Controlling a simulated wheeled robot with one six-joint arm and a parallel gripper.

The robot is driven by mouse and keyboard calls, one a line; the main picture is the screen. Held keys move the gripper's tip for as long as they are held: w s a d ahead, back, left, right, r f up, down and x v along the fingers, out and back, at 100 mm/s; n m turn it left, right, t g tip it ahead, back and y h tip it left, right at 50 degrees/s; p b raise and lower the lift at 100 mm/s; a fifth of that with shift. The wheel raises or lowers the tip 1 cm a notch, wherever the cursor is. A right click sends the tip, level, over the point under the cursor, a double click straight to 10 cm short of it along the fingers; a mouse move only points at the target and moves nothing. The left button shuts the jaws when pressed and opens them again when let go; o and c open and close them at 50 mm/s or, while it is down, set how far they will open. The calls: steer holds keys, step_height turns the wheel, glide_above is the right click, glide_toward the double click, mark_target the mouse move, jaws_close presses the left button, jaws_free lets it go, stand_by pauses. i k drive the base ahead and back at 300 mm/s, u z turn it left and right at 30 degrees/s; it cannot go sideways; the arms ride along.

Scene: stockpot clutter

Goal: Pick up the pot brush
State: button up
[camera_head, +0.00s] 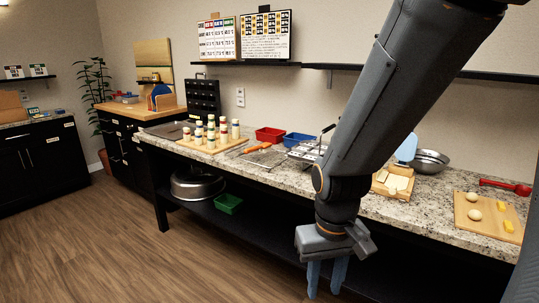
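My gripper (326,276) hangs in front of the counter, below its top edge, with its blue fingers pointing down. The fingers are apart and nothing shows between them. I cannot pick out a pot brush for certain. A large metal pot (197,188) stands on the dark lower shelf, left of my gripper. A red long-handled tool (505,186) lies on the counter at the right; I cannot tell whether it is a brush. My arm hides part of the counter and of the shelf behind it.
The speckled counter (372,208) holds a board of small jars (212,136), a red bin (270,134), a blue bin (299,140), metal bowls (431,160) and a wooden board (485,217). A green basket (229,203) is on the lower shelf. The wood floor (110,240) is clear at left.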

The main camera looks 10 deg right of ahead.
mark_target(264, 147)
steer(key=z, duration=0.45)
steer(key=i, duration=1.15)
steer(key=u, duration=0.25)
